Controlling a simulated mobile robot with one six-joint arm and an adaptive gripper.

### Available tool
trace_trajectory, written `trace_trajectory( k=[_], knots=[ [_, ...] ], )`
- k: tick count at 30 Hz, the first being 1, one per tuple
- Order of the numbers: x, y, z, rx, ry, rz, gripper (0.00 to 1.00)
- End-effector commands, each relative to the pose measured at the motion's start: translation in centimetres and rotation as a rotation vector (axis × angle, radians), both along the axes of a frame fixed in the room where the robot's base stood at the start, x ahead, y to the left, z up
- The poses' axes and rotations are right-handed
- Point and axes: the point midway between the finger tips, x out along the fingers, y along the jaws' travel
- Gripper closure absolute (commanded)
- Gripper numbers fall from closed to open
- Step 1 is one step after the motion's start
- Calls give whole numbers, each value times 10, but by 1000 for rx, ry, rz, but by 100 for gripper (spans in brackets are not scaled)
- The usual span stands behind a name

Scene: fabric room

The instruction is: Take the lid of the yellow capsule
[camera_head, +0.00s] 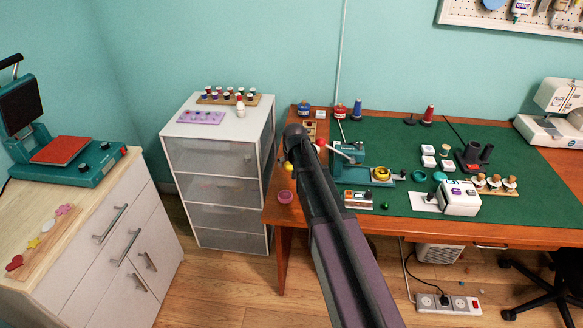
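A round yellow piece (382,174) sits on the base of a small teal press (349,166) on the green mat; it may be the yellow capsule, but I cannot make out a separate lid on it. A smaller yellow spot (288,166) shows at the left edge of the desk, beside my arm, too small to identify. My dark arm reaches up from the bottom across the desk's left part and hides some of it. My gripper's fingers do not show.
The wooden desk (277,213) holds a pink cup (286,197), a white device (460,198), thread spools and a sewing machine (556,113). A white drawer unit (219,158) stands left of it. A heat press (60,150) is on the far-left cabinet. The mat's right part is mostly clear.

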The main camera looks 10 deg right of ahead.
Motion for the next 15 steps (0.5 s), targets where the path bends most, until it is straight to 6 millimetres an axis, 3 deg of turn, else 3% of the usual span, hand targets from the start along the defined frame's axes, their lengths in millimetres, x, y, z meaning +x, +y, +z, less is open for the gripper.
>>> trace_trajectory(
  k=[14,15],
  knots=[
    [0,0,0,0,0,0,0],
    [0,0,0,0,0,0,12]
  ],
)
